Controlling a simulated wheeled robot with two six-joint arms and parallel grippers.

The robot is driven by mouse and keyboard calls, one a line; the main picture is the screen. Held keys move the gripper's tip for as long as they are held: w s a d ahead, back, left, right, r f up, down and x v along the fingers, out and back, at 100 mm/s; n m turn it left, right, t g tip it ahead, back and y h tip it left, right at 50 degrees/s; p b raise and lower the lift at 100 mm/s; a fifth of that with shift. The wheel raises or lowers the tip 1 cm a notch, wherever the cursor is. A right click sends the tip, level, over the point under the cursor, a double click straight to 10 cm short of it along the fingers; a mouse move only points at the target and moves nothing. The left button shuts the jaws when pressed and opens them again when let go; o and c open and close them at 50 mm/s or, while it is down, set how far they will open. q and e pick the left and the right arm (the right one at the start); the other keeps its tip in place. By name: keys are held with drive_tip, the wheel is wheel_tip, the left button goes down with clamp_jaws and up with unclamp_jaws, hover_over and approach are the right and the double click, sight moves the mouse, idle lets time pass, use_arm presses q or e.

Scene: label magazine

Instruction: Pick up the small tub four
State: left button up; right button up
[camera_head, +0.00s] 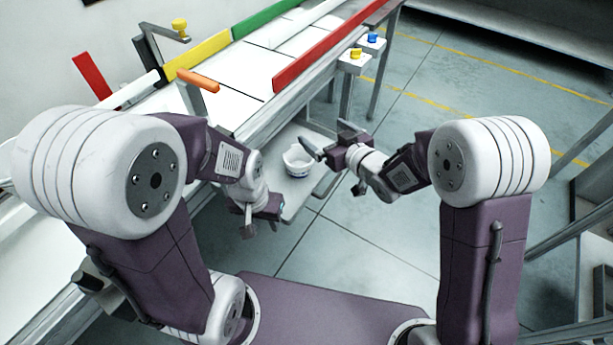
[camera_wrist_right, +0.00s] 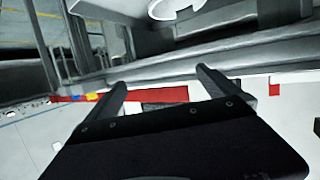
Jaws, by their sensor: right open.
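A small white tub (camera_head: 297,160) with an uneven rim and a dark blue mark on its side stands on a low pale shelf beside the conveyor, in the middle of the head view. I cannot read a number on it. My right gripper (camera_head: 328,142) is open, just right of the tub and close to its rim. Its two spread fingers also show in the right wrist view (camera_wrist_right: 162,82), with nothing between them. A white rounded thing (camera_wrist_right: 176,8) is cut off at the top there; I cannot tell if it is the tub. My left gripper (camera_head: 262,222) is open and empty, below and left of the tub.
The conveyor (camera_head: 240,100) with red, yellow and green side rails runs above the shelf. An orange bar (camera_head: 198,80) sticks out over it.

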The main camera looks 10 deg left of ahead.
drive_tip(key=g+b, duration=0.1)
drive_tip(key=b, duration=0.3)
approach(291, 150)
drive_tip(key=shift+w+d+f, duration=0.1)
drive_tip(key=shift+d+f, duration=0.15)
drive_tip(key=shift+d, duration=0.45)
drive_tip(key=shift+n, duration=0.3)
drive_tip(key=shift+a+r, duration=0.1)
drive_tip(key=shift+a, duration=0.1)
drive_tip(key=b+x, duration=0.1)
drive_tip(key=x, duration=0.3)
drive_tip(key=b+x, duration=0.1)
drive_tip(key=x, duration=0.1)
drive_tip(key=b+x, duration=0.1)
drive_tip(key=x, duration=0.1)
drive_tip(key=shift+a, duration=0.55)
use_arm(q)
wheel_tip(291, 150, down, 10)
drive_tip(key=shift+d, duration=0.1)
use_arm(e)
drive_tip(key=c, duration=1.2)
